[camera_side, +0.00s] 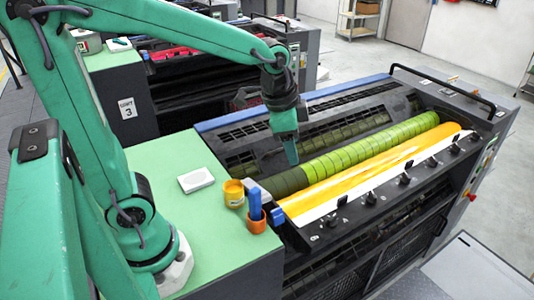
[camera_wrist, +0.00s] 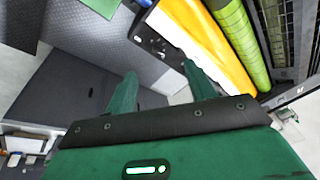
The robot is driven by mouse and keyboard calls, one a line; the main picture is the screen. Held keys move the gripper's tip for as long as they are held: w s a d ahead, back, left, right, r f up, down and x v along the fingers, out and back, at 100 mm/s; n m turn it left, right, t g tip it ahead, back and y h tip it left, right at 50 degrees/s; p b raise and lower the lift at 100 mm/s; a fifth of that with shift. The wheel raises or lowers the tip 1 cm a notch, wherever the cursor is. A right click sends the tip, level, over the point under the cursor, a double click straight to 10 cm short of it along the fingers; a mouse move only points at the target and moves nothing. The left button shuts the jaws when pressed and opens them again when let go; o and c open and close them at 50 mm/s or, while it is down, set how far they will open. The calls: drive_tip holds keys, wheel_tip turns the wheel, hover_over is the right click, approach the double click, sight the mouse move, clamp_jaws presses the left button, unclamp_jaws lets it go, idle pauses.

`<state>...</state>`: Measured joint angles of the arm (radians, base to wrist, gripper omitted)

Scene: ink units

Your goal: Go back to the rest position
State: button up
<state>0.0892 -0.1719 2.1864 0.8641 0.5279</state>
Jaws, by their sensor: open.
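My gripper (camera_side: 291,158) hangs fingers-down above the left end of the green roller (camera_side: 375,145) in the side view. Nothing shows in its fingers. In the wrist view my gripper (camera_wrist: 160,80) has its two green fingers spread apart with an empty gap between them. The yellow-inked roller (camera_side: 370,168) lies in front of the green one. Both also show at the top of the wrist view, the yellow roller (camera_wrist: 215,40) and the green roller (camera_wrist: 240,35).
A black rail (camera_side: 445,82) rises at the press's far end. More presses stand behind.

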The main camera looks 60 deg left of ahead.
drive_tip(key=s+a+r+n+t, duration=0.2)
drive_tip(key=s+n, duration=0.5)
drive_tip(key=s, duration=0.4)
drive_tip(key=shift+s+a+r+t, duration=0.35)
drive_tip(key=shift+a+r, duration=0.15)
drive_tip(key=shift+r, duration=0.15)
